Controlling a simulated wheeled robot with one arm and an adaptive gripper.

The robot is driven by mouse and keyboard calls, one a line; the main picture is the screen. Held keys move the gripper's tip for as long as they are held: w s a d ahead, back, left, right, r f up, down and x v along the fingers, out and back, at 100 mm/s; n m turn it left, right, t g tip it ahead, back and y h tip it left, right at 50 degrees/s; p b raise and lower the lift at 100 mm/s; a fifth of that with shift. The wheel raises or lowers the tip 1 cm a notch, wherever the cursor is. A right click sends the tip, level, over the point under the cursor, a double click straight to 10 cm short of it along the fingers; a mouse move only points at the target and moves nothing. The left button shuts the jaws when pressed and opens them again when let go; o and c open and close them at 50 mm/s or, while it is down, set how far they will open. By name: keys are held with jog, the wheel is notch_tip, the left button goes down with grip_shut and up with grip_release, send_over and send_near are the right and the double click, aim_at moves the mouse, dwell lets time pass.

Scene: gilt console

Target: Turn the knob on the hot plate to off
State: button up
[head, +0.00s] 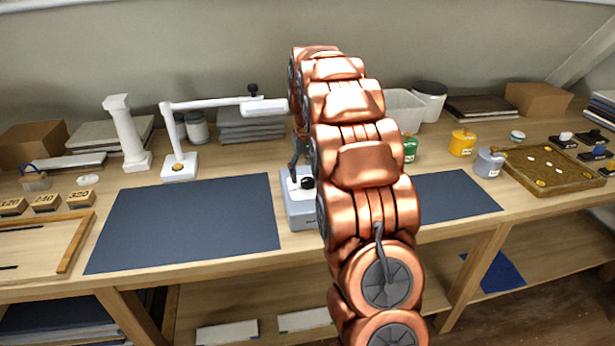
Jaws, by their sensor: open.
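The hot plate (299,216) is a small pale grey-blue box on the bench, just right of the left dark mat. My copper arm covers its right part. A small black round piece (307,183) shows at its top by the arm's edge; it looks like the knob, but its setting cannot be read. My gripper (294,170) is a dark shape above the back left of the hot plate, mostly hidden behind the arm. It is open, and I cannot tell whether it touches anything.
Dark mats lie left (190,225) and right (455,195) of the hot plate. A white jointed lamp-like stand (180,168) reaches toward my arm from behind. Green (409,150), yellow (462,143) and grey-blue (488,163) pots stand right, beside a wooden tray (572,182).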

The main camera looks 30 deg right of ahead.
aim_at(308, 179)
notch_tip(308, 179, up, 11)
dwell(0.6)
jog(key=shift+s+a, duration=0.1)
dwell(0.4)
